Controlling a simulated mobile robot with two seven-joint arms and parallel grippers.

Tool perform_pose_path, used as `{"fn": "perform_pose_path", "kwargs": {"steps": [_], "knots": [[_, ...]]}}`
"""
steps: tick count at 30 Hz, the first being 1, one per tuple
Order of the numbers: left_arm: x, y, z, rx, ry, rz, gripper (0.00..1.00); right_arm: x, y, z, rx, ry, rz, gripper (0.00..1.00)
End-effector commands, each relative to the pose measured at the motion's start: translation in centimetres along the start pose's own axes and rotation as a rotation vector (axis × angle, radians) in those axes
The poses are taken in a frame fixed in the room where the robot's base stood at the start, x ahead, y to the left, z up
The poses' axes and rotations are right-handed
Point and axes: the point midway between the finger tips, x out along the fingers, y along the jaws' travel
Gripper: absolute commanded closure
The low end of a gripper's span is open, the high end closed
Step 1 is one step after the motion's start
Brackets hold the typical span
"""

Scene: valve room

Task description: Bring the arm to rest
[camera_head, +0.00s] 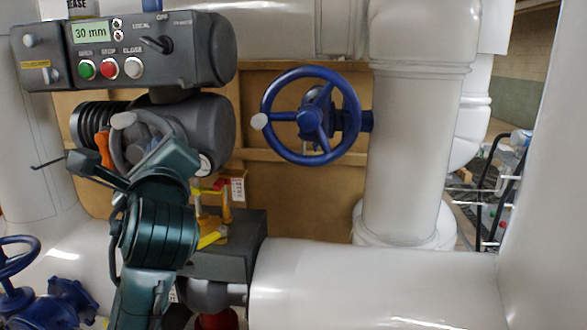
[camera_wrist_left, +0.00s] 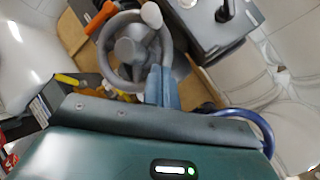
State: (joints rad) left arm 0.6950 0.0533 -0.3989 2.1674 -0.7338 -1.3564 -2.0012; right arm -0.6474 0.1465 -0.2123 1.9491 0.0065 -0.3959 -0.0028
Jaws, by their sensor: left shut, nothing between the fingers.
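My left arm (camera_head: 158,235) rises from the bottom left in the head view. My left gripper (camera_head: 174,150) is shut and empty, in front of the grey handwheel (camera_head: 118,151) of the dark actuator (camera_head: 205,125). In the left wrist view the shut fingers (camera_wrist_left: 160,84) overlap the lower right rim of the grey handwheel (camera_wrist_left: 111,62). I cannot tell whether they touch it. The handwheel's pale knob (camera_wrist_left: 151,15) is clear of the fingers. My right gripper is not in view.
A control box (camera_head: 160,55) reading 30 mm sits above the actuator. An orange lever (camera_head: 104,148) is beside the handwheel. A blue handwheel (camera_head: 267,100) stands to the right, and another blue valve (camera_head: 60,305) at lower left. Large white pipes (camera_head: 415,150) crowd the right and bottom.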

Motion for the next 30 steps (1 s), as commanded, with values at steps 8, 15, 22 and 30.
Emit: {"fn": "perform_pose_path", "kwargs": {"steps": [8, 15, 22, 30], "knots": [[-1.6, 9.2, -16.0, -0.462, 0.352, 0.083, 1.0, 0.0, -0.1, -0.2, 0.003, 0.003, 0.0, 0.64], [-9.9, 20.1, -28.4, -1.038, 0.603, 0.394, 1.0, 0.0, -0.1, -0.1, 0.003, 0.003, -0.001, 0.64], [-21.8, 30.2, -34.6, -1.605, 0.618, 0.851, 1.0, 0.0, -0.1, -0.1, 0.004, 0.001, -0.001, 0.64], [-30.4, 35.9, -35.6, -1.978, 0.459, 1.185, 1.0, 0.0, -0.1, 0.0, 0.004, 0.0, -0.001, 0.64]]}}
